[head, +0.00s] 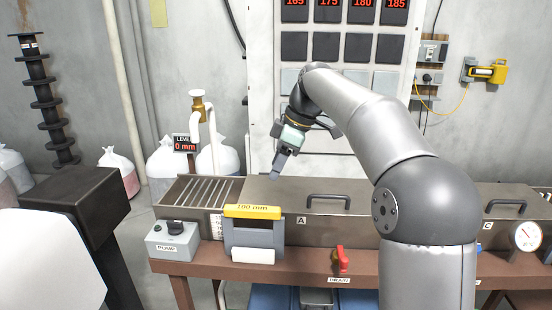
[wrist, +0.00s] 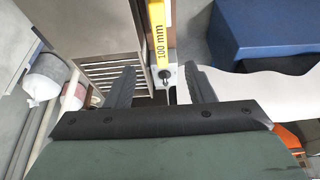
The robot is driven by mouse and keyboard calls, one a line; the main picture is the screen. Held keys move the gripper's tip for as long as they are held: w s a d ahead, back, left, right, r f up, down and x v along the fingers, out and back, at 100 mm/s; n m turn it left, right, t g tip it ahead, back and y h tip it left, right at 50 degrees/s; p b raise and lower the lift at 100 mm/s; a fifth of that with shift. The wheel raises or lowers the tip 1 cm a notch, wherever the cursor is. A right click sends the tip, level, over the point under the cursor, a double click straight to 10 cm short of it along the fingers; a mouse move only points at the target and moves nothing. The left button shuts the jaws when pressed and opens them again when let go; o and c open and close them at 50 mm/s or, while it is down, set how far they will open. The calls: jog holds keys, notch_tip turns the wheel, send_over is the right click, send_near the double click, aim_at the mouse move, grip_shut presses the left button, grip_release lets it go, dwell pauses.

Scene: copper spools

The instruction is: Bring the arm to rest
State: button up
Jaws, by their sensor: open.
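My gripper (head: 277,170) is at the end of my raised arm, above the metal bath with the lid marked A (head: 275,192). In the wrist view its two dark fingers (wrist: 162,84) stand wide apart with nothing between them. The fingers point down and appear clear of the lid, though the exact gap is hard to tell. The arm arches in from the right of the head view.
The yellow 100 mm gauge (head: 252,211) stands at the bench front, beside the pump box (head: 173,240). A red drain valve (head: 341,258), lid handles (head: 328,198) and a round dial (head: 527,236) line the bench. A panel with red readouts (head: 345,50) stands behind.

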jog(key=s+d+f+m+h, duration=0.1)
jog(key=s+d+f+m, duration=0.2)
jog(key=s, duration=0.8)
jog(key=s+d+f+m+h, duration=0.1)
jog(key=s+d+f+m, duration=0.2)
jog(key=s+f+m, duration=0.4)
jog(key=s+d+f+m+h, duration=0.2)
jog(key=s+f+m, duration=0.3)
jog(key=s+f, duration=0.6)
jog(key=s+d, duration=0.1)
jog(key=s, duration=0.2)
jog(key=shift+s+d+m, duration=0.3)
jog(key=shift+s+m, duration=0.1)
